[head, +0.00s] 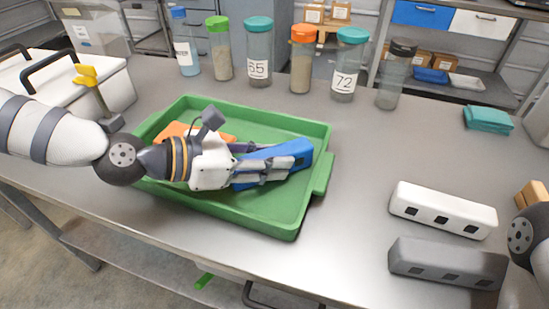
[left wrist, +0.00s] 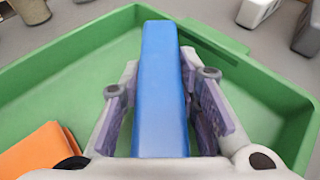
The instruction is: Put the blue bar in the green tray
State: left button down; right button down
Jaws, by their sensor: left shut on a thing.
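The blue bar (head: 285,158) is between the fingers of my left gripper (head: 278,166), which is shut on it. In the left wrist view the blue bar (left wrist: 162,90) runs lengthwise between the two finger pads of the left gripper (left wrist: 165,105). The bar and gripper are over the inside of the green tray (head: 270,218); its floor and walls also show in the left wrist view (left wrist: 85,85). I cannot tell whether the bar touches the tray floor. An orange block (head: 190,131) lies in the tray, partly hidden by my left arm. My right gripper's fingers are not in view.
A white bar (head: 443,208) and a grey bar (head: 445,262) lie on the table at the right. Several lidded jars stand along the back, including a teal-lidded one (head: 258,55). A teal cloth (head: 488,119) lies at back right.

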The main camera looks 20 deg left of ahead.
pick_arm(q)
jog(key=shift+w+a+r, duration=0.1)
jog(key=shift+w, duration=0.15)
jog(key=shift+f, duration=0.2)
jog(key=c, duration=1.2)
grip_release()
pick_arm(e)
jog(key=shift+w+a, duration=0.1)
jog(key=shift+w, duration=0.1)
pick_arm(q)
jog(key=shift+r, duration=0.1)
jog(key=shift+r, duration=0.35)
jog(key=p+v, duration=0.1)
jog(key=v, duration=0.2)
jog(key=p+v, duration=0.2)
jog(key=v, duration=0.2)
jog(key=shift+r, duration=0.45)
jog(key=p+v, duration=0.2)
jog(key=v, duration=0.2)
jog(key=shift+p, duration=0.35)
jog(key=shift+s+a+f, duration=0.3)
jog(key=shift+s, duration=0.05)
jog(key=shift+f, duration=0.2)
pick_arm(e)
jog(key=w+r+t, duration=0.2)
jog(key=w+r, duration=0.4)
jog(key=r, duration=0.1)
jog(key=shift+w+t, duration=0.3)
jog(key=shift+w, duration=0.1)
